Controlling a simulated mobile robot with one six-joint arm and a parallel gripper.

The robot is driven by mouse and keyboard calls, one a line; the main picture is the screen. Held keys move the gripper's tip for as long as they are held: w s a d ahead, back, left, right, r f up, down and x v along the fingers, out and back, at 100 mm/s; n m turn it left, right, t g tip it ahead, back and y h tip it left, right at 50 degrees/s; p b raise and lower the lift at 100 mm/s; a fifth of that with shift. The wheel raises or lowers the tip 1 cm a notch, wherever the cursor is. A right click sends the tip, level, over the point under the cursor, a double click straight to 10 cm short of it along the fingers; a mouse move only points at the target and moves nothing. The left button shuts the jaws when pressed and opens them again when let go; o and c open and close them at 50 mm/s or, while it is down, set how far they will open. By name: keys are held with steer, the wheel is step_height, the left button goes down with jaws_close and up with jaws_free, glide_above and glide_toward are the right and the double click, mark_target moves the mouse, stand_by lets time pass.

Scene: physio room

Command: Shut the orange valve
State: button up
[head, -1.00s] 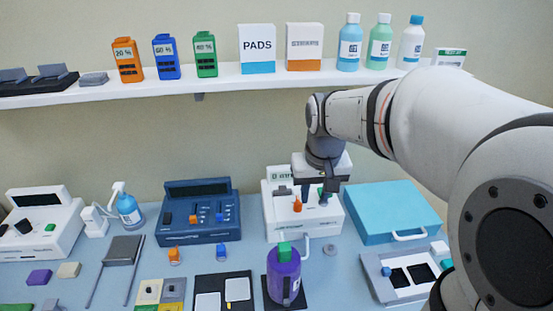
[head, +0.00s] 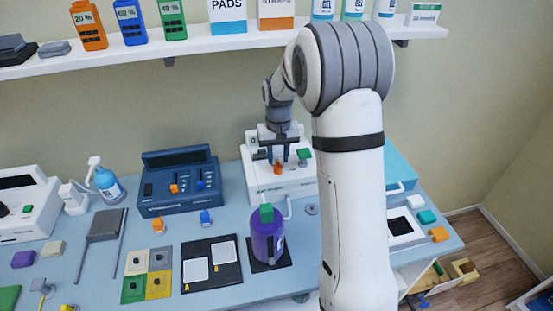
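The orange valve (head: 277,168) is a small orange handle on the front of a white machine (head: 262,188) at the back of the table. A green valve (head: 303,155) sits to its right on the same machine. My gripper (head: 277,157) points down just above the orange valve, with its dark fingers apart. I cannot tell whether a finger touches the valve. My arm and wrist hide part of the machine's top.
A purple bottle with a green cap (head: 267,235) stands in front of the machine. A blue device (head: 181,183) is to the left. My arm covers much of the light-blue case (head: 400,172) on the right. A shelf (head: 200,42) runs above.

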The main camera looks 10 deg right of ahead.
steer(key=shift+f, duration=1.15)
steer(key=c, duration=0.6)
steer(key=shift+n+b, duration=0.3)
steer(key=shift+c, duration=0.2)
steer(key=o, duration=0.6)
steer(key=shift+o, duration=0.2)
